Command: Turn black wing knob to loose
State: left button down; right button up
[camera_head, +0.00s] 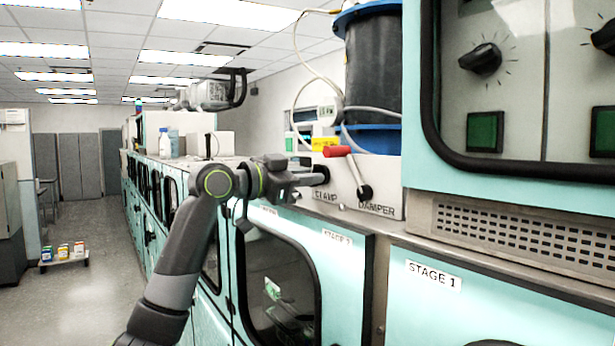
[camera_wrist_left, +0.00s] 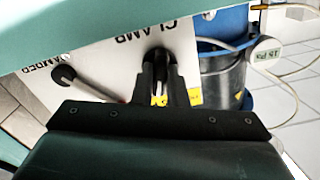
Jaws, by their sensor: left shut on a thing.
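The black wing knob (camera_head: 321,173) is on the white panel (camera_head: 385,196) above the label CLAMP in the head view. My left gripper (camera_head: 310,177) reaches it from the left and is shut on it. In the left wrist view, the wing knob (camera_wrist_left: 158,58) sits between the two dark fingers of my left gripper (camera_wrist_left: 158,72), which hide part of it. How far the knob is turned cannot be told. My right gripper is in neither view.
A blue and black cylinder (camera_head: 372,80) with pale hoses is behind the panel. Teal cabinets (camera_head: 345,262) run below. The aisle floor (camera_head: 85,290) at left is mostly clear.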

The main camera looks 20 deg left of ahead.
pick_arm(q)
jog(key=shift+m, duration=1)
jog(key=c, duration=1.4)
grip_release()
jog(key=shift+c, duration=0.2)
jog(key=shift+s+a+f+b, duration=0.1)
jog(key=shift+s+a+b, duration=0.15)
jog(key=shift+s+b, duration=0.05)
jog(key=b+v, duration=0.7)
jog(key=v, duration=0.9)
jog(key=shift+s+a+b, duration=0.25)
jog(key=shift+s+b, duration=0.05)
